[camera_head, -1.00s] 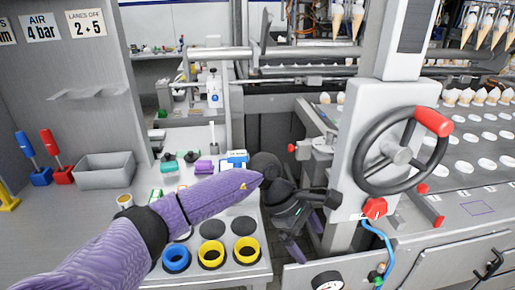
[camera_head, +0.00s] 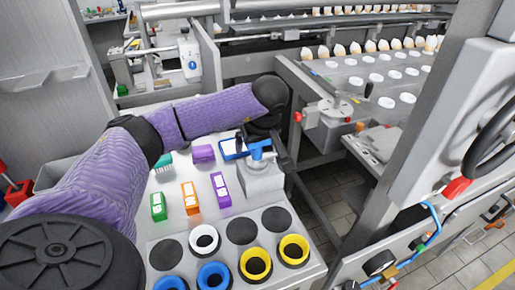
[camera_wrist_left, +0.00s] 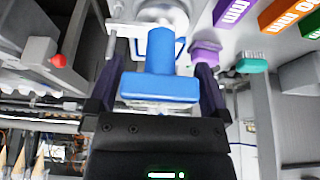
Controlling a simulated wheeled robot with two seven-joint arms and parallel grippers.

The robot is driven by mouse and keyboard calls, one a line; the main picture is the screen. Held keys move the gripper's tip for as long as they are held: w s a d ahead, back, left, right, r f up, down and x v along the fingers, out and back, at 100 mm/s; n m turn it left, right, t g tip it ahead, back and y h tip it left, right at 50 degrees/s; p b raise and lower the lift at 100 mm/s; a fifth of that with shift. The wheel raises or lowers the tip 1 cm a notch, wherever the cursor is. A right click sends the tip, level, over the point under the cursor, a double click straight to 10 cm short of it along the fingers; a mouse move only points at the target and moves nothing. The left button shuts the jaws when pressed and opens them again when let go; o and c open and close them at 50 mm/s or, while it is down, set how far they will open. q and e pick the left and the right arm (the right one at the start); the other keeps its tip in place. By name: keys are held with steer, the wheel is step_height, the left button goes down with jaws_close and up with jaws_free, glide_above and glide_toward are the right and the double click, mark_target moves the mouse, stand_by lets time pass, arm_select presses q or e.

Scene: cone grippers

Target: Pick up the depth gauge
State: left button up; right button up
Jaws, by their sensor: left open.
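A blue T-shaped tool, which I take to be the depth gauge (camera_head: 261,152), stands on a grey block (camera_head: 262,180) at the right edge of the bench. In the left wrist view the blue T-shaped tool (camera_wrist_left: 162,72) lies between the two dark fingers of my left gripper (camera_wrist_left: 155,88). The fingers are open, with a gap visible on each side of it. In the head view my left arm bends over the bench and its black wrist (camera_head: 268,100) is just above and behind the tool; the fingertips are mostly hidden. My right gripper is not in view.
Green (camera_head: 158,206), orange (camera_head: 190,197) and purple (camera_head: 221,189) labelled blocks lie left of the grey block. Yellow (camera_head: 256,263) and blue (camera_head: 214,276) rings sit in front. A blue-edged tray (camera_head: 231,150) is close beside the tool. A handwheel (camera_head: 495,135) stands at right.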

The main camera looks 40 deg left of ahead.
arm_select(q)
steer(key=shift+w+a+f, duration=0.15)
steer(key=shift+f, duration=0.5)
steer(key=shift+c, duration=0.4)
steer(key=c, duration=1.2)
step_height(320, 180, up, 10)
steer(key=shift+r+p, duration=0.1)
steer(key=shift+p, duration=1.1)
